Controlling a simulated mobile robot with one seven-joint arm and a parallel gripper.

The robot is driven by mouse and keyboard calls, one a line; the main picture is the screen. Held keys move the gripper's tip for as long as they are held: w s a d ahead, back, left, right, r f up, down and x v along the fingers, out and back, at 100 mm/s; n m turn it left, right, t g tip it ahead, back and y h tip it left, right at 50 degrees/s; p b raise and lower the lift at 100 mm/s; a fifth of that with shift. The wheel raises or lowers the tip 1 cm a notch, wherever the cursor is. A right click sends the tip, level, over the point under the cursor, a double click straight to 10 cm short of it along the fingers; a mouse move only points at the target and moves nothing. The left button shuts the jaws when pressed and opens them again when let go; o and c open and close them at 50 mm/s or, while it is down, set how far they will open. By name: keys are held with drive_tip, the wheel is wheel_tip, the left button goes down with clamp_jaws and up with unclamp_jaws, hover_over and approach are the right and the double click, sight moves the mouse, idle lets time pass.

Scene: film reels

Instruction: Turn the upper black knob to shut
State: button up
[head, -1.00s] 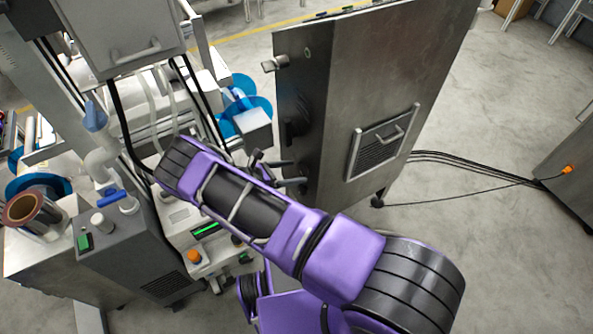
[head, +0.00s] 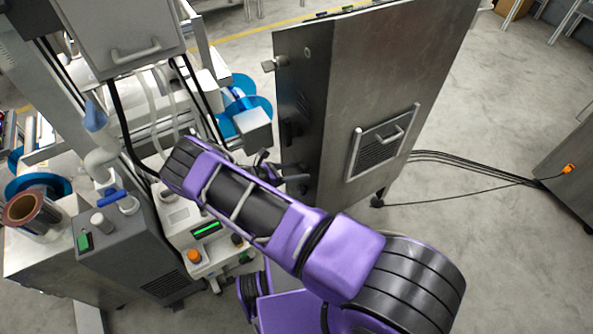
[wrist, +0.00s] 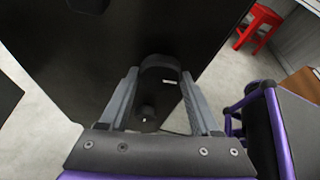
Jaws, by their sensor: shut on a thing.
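A black knob (wrist: 160,66) on the dark face of a metal cabinet (head: 375,75) sits between the two grey fingers of my gripper (wrist: 160,76) in the wrist view. My gripper is shut on this knob. In the head view my gripper (head: 298,179) reaches the lower part of the cabinet's dark left face, and my purple arm comes in from the lower right. Another black fitting (head: 290,131) is higher on that face. I cannot tell for certain from the frames which knob is the upper one. The held knob's lower part is dark and hard to make out.
A machine with a grey box (head: 125,235), an orange button (head: 194,256) and a blue-handled valve (head: 113,197) stands close on the left. Black cables (head: 465,160) run over the floor at right. A red stool (wrist: 258,27) stands beyond the cabinet in the wrist view.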

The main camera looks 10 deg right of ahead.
drive_tip(key=shift+t, duration=0.3)
drive_tip(key=m+t, duration=0.1)
drive_tip(key=m, duration=0.2)
drive_tip(key=shift+s+t+y+b, duration=0.15)
drive_tip(key=shift+t+y+b, duration=0.15)
drive_tip(key=shift+t+y, duration=0.1)
drive_tip(key=m+t+b, duration=0.1)
drive_tip(key=m+t, duration=0.1)
drive_tip(key=m, duration=0.1)
drive_tip(key=shift+s+f, duration=0.1)
drive_tip(key=shift+f, duration=0.05)
drive_tip(key=m+t+b, duration=0.1)
drive_tip(key=m+t, duration=0.1)
drive_tip(key=m, duration=0.1)
drive_tip(key=shift+f+b, duration=0.15)
drive_tip(key=shift+b, duration=0.25)
drive_tip(key=m+t+b, duration=0.1)
drive_tip(key=m, duration=0.2)
drive_tip(key=shift+m+h, duration=0.4)
drive_tip(key=shift+d+t, duration=0.1)
drive_tip(key=shift+t, duration=0.2)
drive_tip(key=o, duration=1.4)
drive_tip(key=shift+s, duration=0.1)
drive_tip(key=v, duration=1.7)
drive_tip(key=shift+s+p, duration=0.1)
drive_tip(key=shift+p, duration=0.3)
